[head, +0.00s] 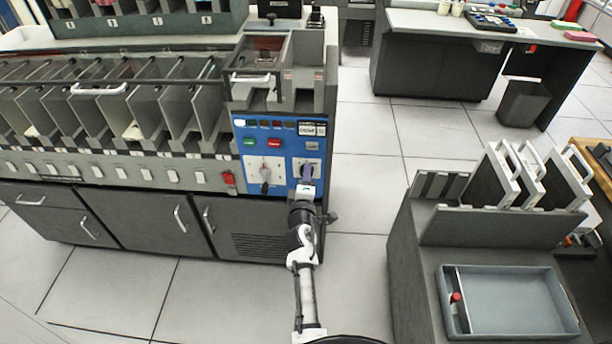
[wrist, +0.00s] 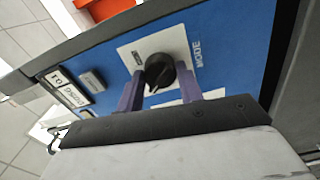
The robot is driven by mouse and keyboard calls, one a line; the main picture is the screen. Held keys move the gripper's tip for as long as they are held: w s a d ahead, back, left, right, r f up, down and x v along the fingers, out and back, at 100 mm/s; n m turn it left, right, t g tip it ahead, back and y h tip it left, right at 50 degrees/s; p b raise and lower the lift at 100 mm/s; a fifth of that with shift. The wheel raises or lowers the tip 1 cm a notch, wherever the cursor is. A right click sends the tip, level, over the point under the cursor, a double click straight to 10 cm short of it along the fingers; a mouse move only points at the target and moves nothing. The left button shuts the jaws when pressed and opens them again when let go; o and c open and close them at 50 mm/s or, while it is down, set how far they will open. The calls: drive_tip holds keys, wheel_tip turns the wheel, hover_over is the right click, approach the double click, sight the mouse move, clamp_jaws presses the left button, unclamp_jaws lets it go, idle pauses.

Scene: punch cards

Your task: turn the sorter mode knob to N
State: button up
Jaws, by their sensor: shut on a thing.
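The sorter's mode knob (wrist: 161,70) is round and black on a white plate (wrist: 126,51), with "MODE" printed beside it in the wrist view. Its white pointer mark faces toward the lower edge of that view. The letters around the knob are too small or covered to read. My gripper (wrist: 158,74) has its two purple fingers on either side of the knob, shut on it. In the head view my gripper (head: 306,178) reaches the lower right of the blue control panel (head: 283,151) and largely hides the knob.
The sorter pockets (head: 150,108) stretch left. A grey card-rack cart (head: 418,240) stands to the right, with clear floor (head: 357,205) between.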

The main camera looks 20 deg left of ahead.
drive_tip(key=shift+r+n, duration=0.1)
drive_tip(key=shift+n, duration=0.5)
drive_tip(key=o, duration=1)
drive_tip(key=shift+s, duration=0.1)
